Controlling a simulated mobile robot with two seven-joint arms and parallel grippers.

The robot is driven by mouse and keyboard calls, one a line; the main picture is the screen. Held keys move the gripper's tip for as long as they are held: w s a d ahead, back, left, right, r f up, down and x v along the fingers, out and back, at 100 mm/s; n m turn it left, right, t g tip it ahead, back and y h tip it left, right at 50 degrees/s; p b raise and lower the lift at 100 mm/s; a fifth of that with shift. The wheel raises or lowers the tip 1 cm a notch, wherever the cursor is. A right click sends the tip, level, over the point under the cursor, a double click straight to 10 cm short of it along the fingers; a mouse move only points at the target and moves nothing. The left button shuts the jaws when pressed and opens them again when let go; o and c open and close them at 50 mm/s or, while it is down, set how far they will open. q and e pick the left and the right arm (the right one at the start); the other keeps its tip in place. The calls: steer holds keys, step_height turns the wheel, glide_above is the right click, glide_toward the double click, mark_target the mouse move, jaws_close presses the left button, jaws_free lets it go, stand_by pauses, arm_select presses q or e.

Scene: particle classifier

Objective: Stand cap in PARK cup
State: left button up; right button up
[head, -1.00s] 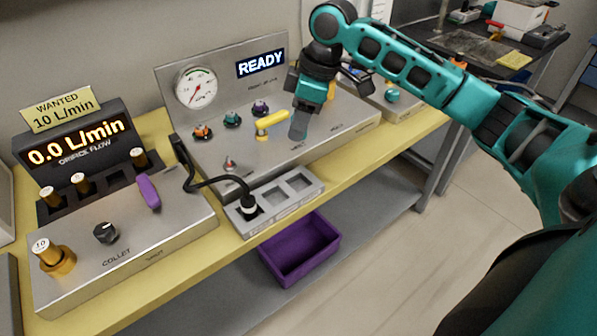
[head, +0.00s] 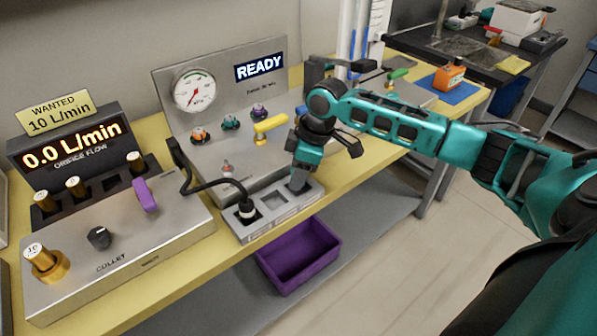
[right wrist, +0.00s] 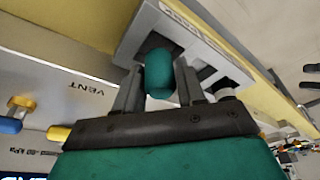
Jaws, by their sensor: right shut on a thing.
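My right gripper (head: 299,183) points down at the right-hand cup of the grey cup block (head: 262,232) on the bench's front edge. In the right wrist view its two fingers (right wrist: 160,88) are shut on a dark teal, rounded cap (right wrist: 158,68). The cap is at the cup's opening; whether it touches the cup's floor or walls is hidden. In the head view the fingers and wrist hide the cap. My left gripper is not in view.
A black plug (head: 246,208) with a cable stands in the block's left cup; the middle cup (head: 273,201) is empty. A yellow lever (head: 270,124) is on the panel behind my gripper. A purple bin (head: 300,256) is below the bench edge.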

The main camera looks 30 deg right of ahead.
steer(key=shift+f, duration=0.45)
steer(key=shift+f, duration=0.15)
steer(key=o, duration=1)
steer(key=shift+o, duration=0.2)
steer(key=shift+d, duration=0.1)
steer(key=shift+w+r, duration=0.1)
steer(key=shift+r, duration=0.3)
steer(key=p+v, duration=0.1)
steer(key=v, duration=1.1)
steer(key=shift+r, duration=0.25)
